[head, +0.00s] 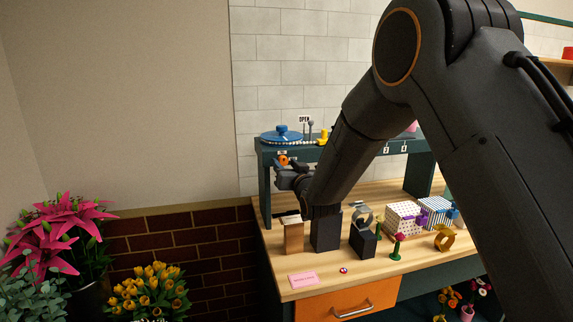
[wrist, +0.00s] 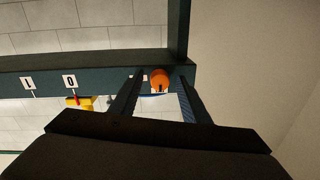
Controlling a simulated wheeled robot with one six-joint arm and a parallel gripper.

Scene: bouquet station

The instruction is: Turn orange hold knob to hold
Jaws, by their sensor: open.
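The orange hold knob (wrist: 160,78) is round and sits on the dark teal beam, near the upright post. In the head view the knob (head: 283,160) is small, at the left end of the raised shelf. My gripper (wrist: 157,92) is open, with one finger on each side of the knob in the wrist view. Contact cannot be told. In the head view my gripper (head: 287,176) is just below and in front of the knob, partly hidden by my arm.
A yellow and red switch (wrist: 80,100) is beside the knob, near plates marked I and 0. On the shelf stand a blue round item (head: 282,135) and an OPEN sign (head: 304,119). Dark blocks (head: 326,230) and gift boxes (head: 403,218) stand on the bench below.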

